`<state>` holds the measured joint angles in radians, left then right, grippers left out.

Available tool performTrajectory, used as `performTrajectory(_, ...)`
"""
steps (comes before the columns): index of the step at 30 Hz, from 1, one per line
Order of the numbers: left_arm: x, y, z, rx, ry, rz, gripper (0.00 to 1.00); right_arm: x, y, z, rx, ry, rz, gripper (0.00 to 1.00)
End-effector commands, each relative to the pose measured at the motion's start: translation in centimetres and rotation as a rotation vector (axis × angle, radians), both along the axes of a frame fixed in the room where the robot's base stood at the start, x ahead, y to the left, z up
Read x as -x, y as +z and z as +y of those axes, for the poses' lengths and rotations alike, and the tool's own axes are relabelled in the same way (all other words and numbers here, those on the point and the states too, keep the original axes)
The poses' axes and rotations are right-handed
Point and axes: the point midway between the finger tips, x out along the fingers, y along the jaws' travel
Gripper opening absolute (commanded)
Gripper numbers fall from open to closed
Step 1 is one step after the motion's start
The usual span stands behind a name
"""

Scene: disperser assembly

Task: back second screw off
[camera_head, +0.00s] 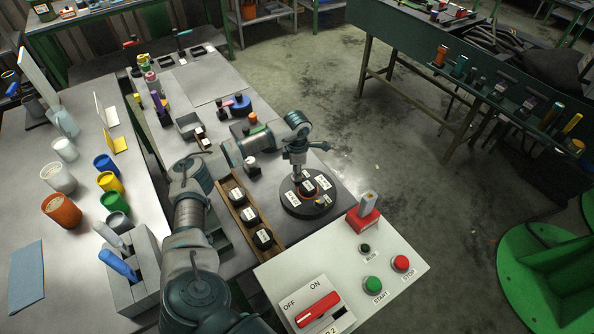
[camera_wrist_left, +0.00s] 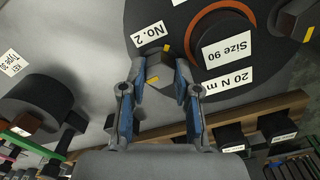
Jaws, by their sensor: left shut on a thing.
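A dark round disc (camera_head: 298,205) with white labels and an orange ring sits on the grey bench. In the left wrist view the disc (camera_wrist_left: 240,85) shows labels "No. 2", "Size 90" and "20 N m". The second screw (camera_wrist_left: 157,73), a grey hex head with yellow marks, is beside the "No. 2" label. My left gripper (camera_head: 298,175) points down over the disc's far side. In the left wrist view its fingers (camera_wrist_left: 160,78) are shut on the second screw, one on each side. Another screw head (camera_wrist_left: 294,20) shows at the right edge. My right gripper is not in view.
A wooden rack (camera_head: 236,194) with several labelled black blocks stands left of the disc. A white control panel (camera_head: 385,290) with buttons and a switch is in front. Coloured cups (camera_head: 62,210) stand on the left table. Small tools are farther back.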

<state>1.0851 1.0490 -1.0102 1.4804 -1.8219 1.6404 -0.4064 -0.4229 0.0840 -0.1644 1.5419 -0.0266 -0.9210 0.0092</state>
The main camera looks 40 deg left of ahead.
Motion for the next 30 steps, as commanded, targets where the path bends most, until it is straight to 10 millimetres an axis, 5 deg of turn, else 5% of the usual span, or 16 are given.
performTrajectory(15,0.2,0.1,-0.4,0.004,0.486,0.011,0.00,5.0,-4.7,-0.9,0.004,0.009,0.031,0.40)
performTrajectory(30,0.2,0.1,-0.4,0.001,0.956,0.011,0.00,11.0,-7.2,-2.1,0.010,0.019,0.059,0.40)
